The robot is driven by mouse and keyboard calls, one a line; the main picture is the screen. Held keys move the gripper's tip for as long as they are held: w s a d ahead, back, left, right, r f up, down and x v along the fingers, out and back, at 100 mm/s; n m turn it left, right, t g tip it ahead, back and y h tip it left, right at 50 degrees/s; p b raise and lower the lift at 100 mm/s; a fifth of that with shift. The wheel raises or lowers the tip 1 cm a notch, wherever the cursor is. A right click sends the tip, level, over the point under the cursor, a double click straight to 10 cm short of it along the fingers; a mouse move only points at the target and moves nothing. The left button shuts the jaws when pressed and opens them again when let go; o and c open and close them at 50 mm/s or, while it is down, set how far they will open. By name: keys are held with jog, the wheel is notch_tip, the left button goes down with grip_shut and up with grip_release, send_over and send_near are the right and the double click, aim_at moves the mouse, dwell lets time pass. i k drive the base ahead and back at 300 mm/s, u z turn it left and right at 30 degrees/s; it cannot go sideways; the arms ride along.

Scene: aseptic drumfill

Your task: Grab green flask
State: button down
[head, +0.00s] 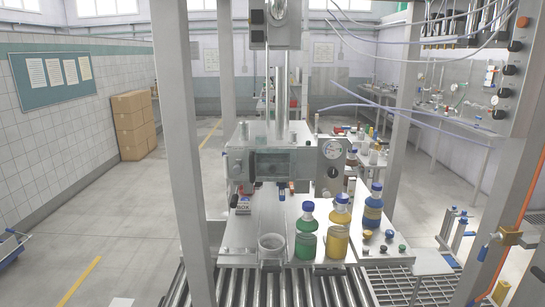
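The green flask (306,241) stands upright on the steel plate (235,262) of the filling station, near its front edge above the rollers. My gripper is not in view, and nothing holds the green flask.
A clear empty-looking beaker (272,246) stands left of the green flask. A blue-and-yellow bottle (373,206) and several small caps (388,233) are to the right. Steel posts (183,150) flank the station, and a roller conveyor (270,288) runs in front.

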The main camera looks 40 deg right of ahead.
aim_at(307, 230)
jog(key=u, duration=0.95)
jog(key=k, duration=0.15)
jog(key=z, duration=2.9)
jog(key=i, duration=0.15)
jog(key=u, duration=1.25)
jog(key=i, duration=0.25)
jog(key=z, duration=0.45)
